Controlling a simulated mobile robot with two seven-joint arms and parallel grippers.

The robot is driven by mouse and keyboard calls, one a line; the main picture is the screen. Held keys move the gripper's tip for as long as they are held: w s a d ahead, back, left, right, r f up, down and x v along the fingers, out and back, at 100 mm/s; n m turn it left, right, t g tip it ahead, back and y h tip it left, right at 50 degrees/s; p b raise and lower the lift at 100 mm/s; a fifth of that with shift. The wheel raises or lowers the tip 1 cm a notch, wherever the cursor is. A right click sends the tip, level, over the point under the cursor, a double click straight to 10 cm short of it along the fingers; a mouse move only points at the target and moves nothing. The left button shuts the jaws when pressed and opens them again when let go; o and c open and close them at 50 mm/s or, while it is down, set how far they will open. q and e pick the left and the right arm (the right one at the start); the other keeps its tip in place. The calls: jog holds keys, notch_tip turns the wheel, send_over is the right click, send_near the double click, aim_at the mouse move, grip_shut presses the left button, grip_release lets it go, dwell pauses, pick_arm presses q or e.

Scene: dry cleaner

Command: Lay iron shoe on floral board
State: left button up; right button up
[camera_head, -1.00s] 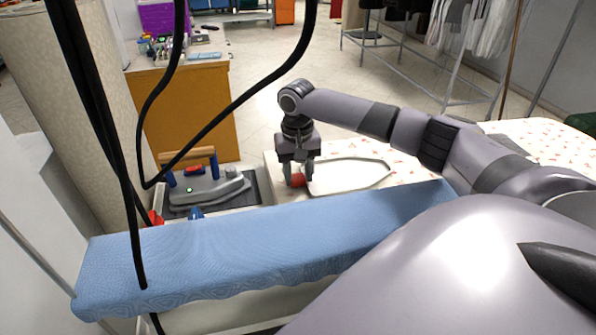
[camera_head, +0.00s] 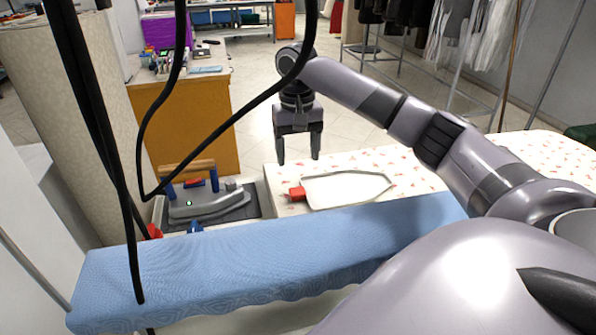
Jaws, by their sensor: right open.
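The iron shoe (camera_head: 347,188) is a flat, pale, pointed plate with a grey rim and a red piece (camera_head: 297,193) at its left end. It lies on the white board with a small red floral print (camera_head: 425,165), near the board's left end. My right gripper (camera_head: 298,161) is open and empty, above the red piece and apart from it, with its fingers pointing down. My left gripper is not in view.
A steam iron (camera_head: 207,200) with a wooden handle rests on a dark tray left of the floral board. A blue padded board (camera_head: 260,245) runs across the front. Black hoses hang at left. An orange cabinet (camera_head: 190,120) stands behind.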

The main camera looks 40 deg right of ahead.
notch_tip(320, 180, up, 2)
jog(key=shift+r, duration=0.2)
dwell(0.6)
